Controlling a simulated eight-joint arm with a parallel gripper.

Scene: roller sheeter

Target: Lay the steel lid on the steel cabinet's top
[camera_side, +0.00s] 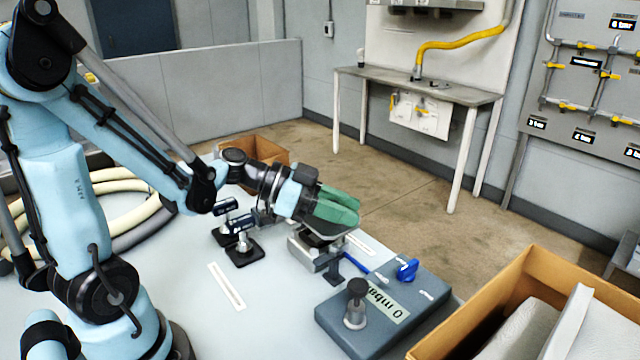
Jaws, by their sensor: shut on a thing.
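My gripper (338,206), with green fingers, is tilted downward near the middle of the side view. It is shut on a dark flat plate, apparently the steel lid (336,229), which shows only as a thin edge under the fingers. Directly below is a small silver metal block, apparently the steel cabinet (308,253). The gripper and plate hide most of its top. I cannot tell whether the plate touches the block or hangs just above it.
Two black-based clamp posts (243,250) stand left of the block. To the front right is a grey-blue unit (410,312) with a dark knob and blue valve. An open cardboard box (530,275) stands at right, another (262,150) behind.

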